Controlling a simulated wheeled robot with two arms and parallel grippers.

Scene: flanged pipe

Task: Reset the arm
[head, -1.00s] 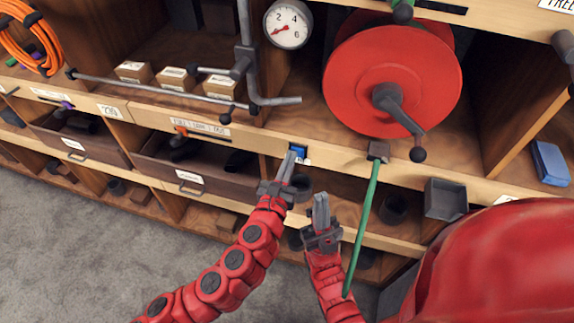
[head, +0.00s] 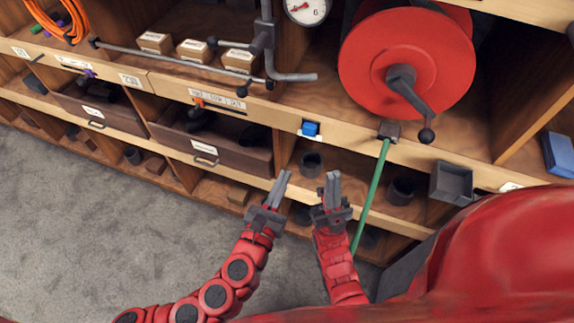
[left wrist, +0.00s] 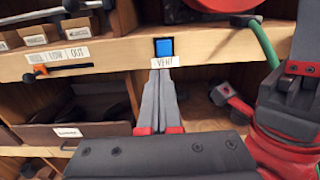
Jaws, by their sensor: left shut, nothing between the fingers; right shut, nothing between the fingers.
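My left gripper (head: 280,187) is shut and empty, in the lower middle of the head view, in front of the shelf. In the left wrist view its closed fingers (left wrist: 159,100) point up toward a blue button (left wrist: 164,47) above a label reading VENT. The blue button (head: 310,129) shows in the head view on the wooden shelf edge, apart from the fingertips. My right gripper (head: 332,186) is shut and empty, just right of the left one, beside a green hose. Part of my right arm (left wrist: 285,130) shows at the right of the left wrist view.
A red reel (head: 405,75) with a grey crank stands on the shelf. The green hose (head: 371,195) hangs from it, close to my right gripper. Grey pipes (head: 264,40) and dark drawers (head: 210,143) are at the left. Carpeted floor (head: 100,220) is clear at the lower left.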

